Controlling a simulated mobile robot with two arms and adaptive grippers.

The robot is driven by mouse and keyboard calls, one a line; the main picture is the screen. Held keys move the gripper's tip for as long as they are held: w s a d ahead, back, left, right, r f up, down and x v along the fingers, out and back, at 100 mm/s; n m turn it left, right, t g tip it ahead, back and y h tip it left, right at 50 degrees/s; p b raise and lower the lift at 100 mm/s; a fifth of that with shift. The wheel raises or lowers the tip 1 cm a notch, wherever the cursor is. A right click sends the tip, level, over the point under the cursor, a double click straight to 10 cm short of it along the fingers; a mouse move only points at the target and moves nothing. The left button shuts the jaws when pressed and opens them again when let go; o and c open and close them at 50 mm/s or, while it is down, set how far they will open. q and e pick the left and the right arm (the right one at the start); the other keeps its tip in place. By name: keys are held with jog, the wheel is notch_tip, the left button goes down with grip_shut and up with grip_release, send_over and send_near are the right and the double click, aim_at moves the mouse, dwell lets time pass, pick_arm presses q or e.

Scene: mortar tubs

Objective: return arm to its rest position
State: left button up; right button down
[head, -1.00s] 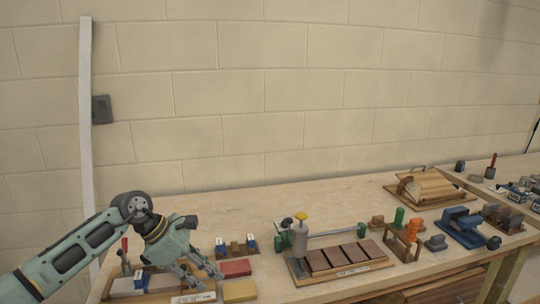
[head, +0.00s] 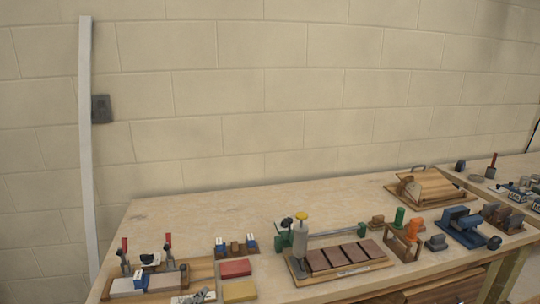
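Neither of my grippers can be made out in the head view, and no arm link of mine shows over the workbench (head: 165,212). Small grey shapes at the bottom edge, by the front of the left wooden tray (head: 203,270), are too small to identify. That tray holds grey blocks and two red-handled clamps (head: 168,250). Nothing in view is held.
A red block (head: 235,268) and a yellow block (head: 239,291) lie beside the tray. A board with brown tiles (head: 340,257), green and orange pieces on a wooden stand (head: 403,242), and a blue vise-like device (head: 462,227) stand rightward. The bench's back left is clear.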

pick_arm(q)
jog(key=s+a+f+n+g, duration=0.25)
jog(key=s+f+g, duration=0.2)
jog(key=s, duration=0.55)
jog(key=s+a+f+n+g, duration=0.1)
jog(key=s+f+n+g, duration=0.25)
jog(key=s+f, duration=0.4)
jog(key=s+a+f+n+g, duration=0.1)
jog(key=s+f+n+g, duration=0.25)
jog(key=s, duration=0.75)
notch_tip(320, 180, down, 26)
jog(key=s+m+g, duration=0.1)
jog(key=g, duration=0.1)
jog(key=s+a+f, duration=0.3)
jog(key=s+f, duration=1.3)
jog(key=s, duration=0.1)
jog(key=shift+f+g+y, duration=0.4)
jog(key=shift+g, duration=0.05)
